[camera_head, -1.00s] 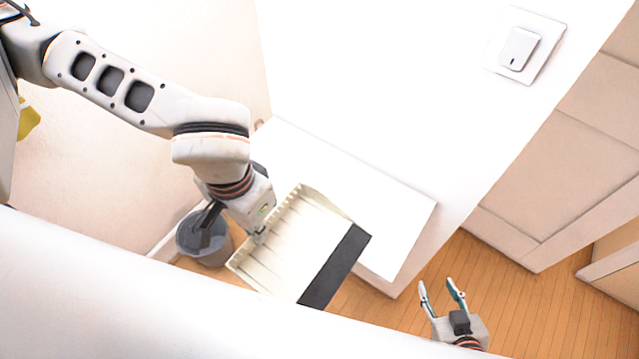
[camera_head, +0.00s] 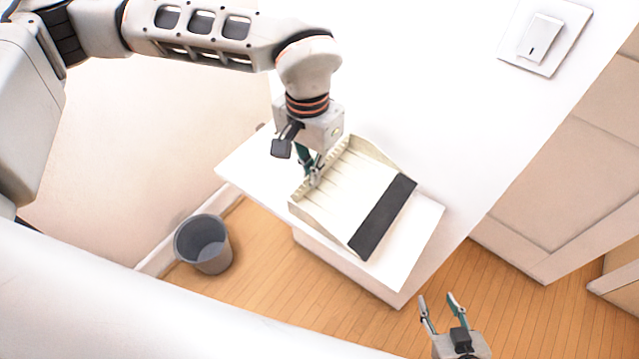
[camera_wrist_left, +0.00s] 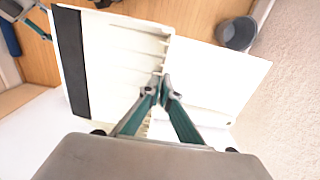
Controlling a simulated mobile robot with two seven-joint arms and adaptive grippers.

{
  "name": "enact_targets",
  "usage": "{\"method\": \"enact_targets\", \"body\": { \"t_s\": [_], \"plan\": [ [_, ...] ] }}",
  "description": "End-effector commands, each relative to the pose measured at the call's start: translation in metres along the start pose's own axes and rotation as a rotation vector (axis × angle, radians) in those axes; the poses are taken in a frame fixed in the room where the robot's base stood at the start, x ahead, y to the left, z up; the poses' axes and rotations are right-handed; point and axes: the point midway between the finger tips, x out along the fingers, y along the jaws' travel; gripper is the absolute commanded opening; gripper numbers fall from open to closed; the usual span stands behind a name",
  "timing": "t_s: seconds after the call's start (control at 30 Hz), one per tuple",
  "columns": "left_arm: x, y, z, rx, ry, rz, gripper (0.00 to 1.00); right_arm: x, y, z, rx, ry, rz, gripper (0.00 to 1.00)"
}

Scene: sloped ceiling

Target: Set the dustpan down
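The cream dustpan (camera_head: 345,190), with ribs and a dark strip (camera_head: 384,216) along its front edge, is over the white tabletop (camera_head: 420,232). I cannot tell whether it touches the surface. My left gripper (camera_head: 314,174) is at its back edge. In the left wrist view the left gripper's fingertips (camera_wrist_left: 160,88) are close together on the rim of the dustpan (camera_wrist_left: 112,62). My right gripper (camera_head: 440,308) is open and empty, low in the head view, away from the table.
A grey bin (camera_head: 203,243) stands on the wooden floor (camera_head: 270,262) left of the table. A white wall with a switch (camera_head: 540,38) rises behind the table. Panelled cabinet doors (camera_head: 560,170) are on the right. Bare tabletop shows around the dustpan.

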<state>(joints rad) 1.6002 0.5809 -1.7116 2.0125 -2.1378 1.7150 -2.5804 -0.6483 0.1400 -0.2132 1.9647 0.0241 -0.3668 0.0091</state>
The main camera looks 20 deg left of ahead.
Motion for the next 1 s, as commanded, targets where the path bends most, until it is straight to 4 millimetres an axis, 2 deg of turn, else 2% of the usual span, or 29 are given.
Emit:
{"method": "enact_targets", "body": {
  "t_s": [0.1, 0.2, 0.43, 0.63, 1.0],
  "plan": [
    [-0.001, 0.001, -0.024, -0.001, 0.001, 0.001, 0.00, -0.001, 0.001, 0.000, -0.001, -0.003, 0.000, 0.40],
    [0.017, 0.000, -0.021, 0.000, -0.004, 0.002, 0.00, -0.001, 0.001, 0.001, -0.001, -0.005, 0.000, 0.40],
    [0.036, 0.000, -0.022, 0.001, -0.001, 0.002, 0.00, -0.001, 0.001, 0.001, -0.002, -0.006, 0.001, 0.40],
    [0.065, -0.001, -0.021, 0.000, -0.003, 0.002, 0.00, -0.002, 0.001, -0.002, -0.002, -0.004, 0.001, 0.40],
    [0.070, -0.001, -0.026, 0.001, 0.001, 0.001, 0.00, -0.003, 0.002, -0.008, -0.002, 0.005, 0.002, 0.40]
  ]
}}
